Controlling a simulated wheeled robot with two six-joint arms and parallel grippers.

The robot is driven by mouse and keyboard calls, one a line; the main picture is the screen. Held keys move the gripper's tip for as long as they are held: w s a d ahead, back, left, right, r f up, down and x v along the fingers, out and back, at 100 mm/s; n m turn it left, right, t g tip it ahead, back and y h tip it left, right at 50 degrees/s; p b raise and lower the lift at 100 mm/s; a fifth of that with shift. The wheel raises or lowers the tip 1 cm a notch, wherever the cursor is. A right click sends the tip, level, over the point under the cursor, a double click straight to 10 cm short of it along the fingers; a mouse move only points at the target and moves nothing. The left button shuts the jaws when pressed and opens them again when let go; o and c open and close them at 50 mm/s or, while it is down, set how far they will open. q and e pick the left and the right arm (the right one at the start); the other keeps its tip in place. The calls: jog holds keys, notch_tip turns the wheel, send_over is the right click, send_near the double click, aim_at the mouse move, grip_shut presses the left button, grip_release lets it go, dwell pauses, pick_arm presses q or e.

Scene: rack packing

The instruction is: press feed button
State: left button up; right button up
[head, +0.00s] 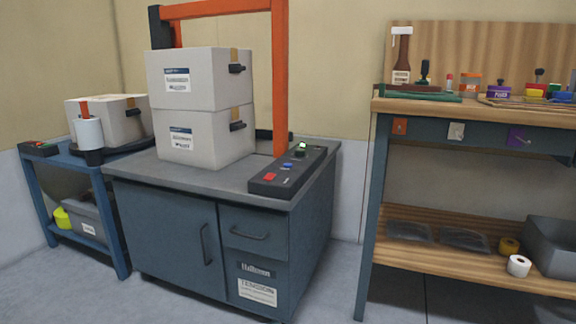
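A dark control panel (291,170) lies along the right side of the grey machine top (233,186). I cannot read which one is the feed button. A second panel with red and green buttons (38,148) sits on the blue side table at the far left. Neither of my grippers is in view.
Two stacked white boxes (196,137) stand on the machine beside an orange arch (280,80). Another white box (118,124) rests on the blue table (84,169). A workbench (480,111) with bottles and tools stands at right. Floor in front is clear.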

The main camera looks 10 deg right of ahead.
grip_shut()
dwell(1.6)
